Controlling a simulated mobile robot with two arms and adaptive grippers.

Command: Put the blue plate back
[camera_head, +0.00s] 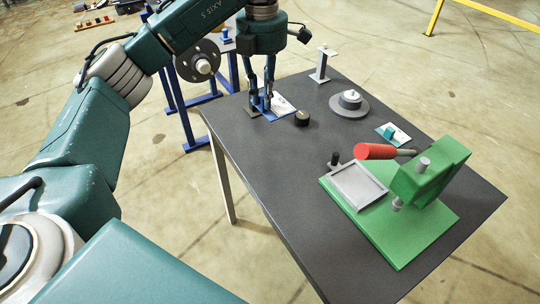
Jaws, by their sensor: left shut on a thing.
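My left gripper (262,105) points down at the far left of the dark table and is shut on the blue plate (272,116), at its upright blue grip. The plate is flat and blue-edged with a white top (284,104). It is at the table surface; I cannot tell whether it rests on it or is just above. The fingers hide part of it. A second small plate (399,137), white with a teal block, lies towards the right edge. My right gripper is not in view.
A black round knob (302,118) is close right of the plate. A grey post (322,66) and a round grey disc (349,104) stand behind. A green press (425,185) with a red handle fills the front right. The table's (265,165) left-middle is clear.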

